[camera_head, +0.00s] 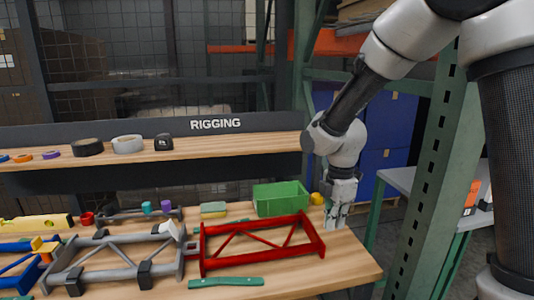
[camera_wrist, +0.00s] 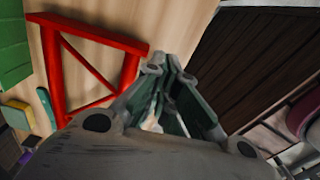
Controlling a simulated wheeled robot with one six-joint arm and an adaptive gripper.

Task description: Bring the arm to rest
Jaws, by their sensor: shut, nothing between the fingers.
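My gripper (camera_head: 337,216) points down over the right end of the wooden workbench (camera_head: 340,262), just right of the red frame. Its fingers are together and hold nothing. In the wrist view my gripper (camera_wrist: 170,66) shows its fingertips converging near the bench edge, close to a corner of the red frame (camera_wrist: 98,34). My arm reaches down from the upper right in the head view. I cannot tell whether the fingertips touch the bench top.
The red truss frame (camera_head: 262,264) and a grey one (camera_head: 110,262) lie on the bench. A green bin (camera_head: 281,198) and a yellow object (camera_head: 317,198) stand behind my gripper. A green rack post (camera_head: 432,170) rises at right. A shelf marked RIGGING (camera_head: 230,146) holds tape rolls.

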